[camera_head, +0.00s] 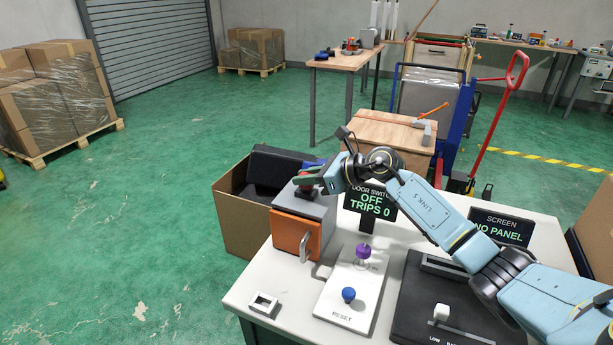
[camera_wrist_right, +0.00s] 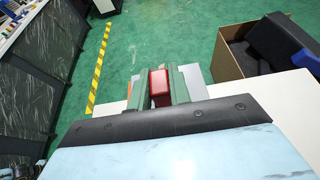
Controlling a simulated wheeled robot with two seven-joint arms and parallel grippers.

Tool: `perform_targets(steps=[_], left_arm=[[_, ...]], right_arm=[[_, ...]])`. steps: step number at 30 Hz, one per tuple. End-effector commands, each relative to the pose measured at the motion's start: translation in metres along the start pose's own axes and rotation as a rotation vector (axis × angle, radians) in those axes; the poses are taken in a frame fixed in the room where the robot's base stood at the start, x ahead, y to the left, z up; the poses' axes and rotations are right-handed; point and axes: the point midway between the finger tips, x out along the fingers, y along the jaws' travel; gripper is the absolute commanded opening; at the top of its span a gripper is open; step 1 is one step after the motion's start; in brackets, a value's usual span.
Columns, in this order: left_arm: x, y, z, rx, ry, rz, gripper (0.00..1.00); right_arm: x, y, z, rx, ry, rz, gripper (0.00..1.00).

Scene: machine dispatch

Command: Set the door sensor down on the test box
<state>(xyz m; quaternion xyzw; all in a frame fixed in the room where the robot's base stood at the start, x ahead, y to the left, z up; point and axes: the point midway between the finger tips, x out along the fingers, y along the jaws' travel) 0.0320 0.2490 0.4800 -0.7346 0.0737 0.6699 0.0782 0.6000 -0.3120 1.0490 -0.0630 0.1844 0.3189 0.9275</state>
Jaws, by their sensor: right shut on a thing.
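My right gripper (camera_head: 308,182), with green fingers, reaches in over the grey test box with the orange door (camera_head: 296,238). It is shut on a small red block, the door sensor (camera_head: 305,190). In the right wrist view the door sensor (camera_wrist_right: 159,86) sits between the two green fingers. The sensor is over the box's grey top, and I cannot tell whether it touches it. The orange door is at the front, with a pale handle. Slivers of the box show beside the fingers in the wrist view. My left gripper is out of view.
A sign reading OFF, TRIPS 0 (camera_head: 370,201) stands behind. An open carton (camera_head: 235,225) is left of the test box.

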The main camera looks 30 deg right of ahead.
Motion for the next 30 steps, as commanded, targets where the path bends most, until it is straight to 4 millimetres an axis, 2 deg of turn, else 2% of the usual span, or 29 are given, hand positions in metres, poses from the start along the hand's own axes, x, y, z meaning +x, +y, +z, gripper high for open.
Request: perform_targets(steps=[10,11,16,25,30], left_arm=[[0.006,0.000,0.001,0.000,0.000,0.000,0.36],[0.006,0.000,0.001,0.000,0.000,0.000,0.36],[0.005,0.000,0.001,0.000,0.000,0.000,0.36],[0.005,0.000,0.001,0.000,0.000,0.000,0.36],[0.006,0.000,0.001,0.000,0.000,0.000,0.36]], right_arm=[[0.003,0.000,-0.007,0.000,0.000,0.000,0.00],[0.003,0.000,-0.006,0.000,0.000,0.000,0.23],[0.002,0.000,-0.006,0.000,0.000,0.000,0.45],[0.001,0.000,-0.006,0.000,0.000,0.000,0.45],[-0.018,-0.001,-0.007,-0.003,0.003,-0.002,0.45]])
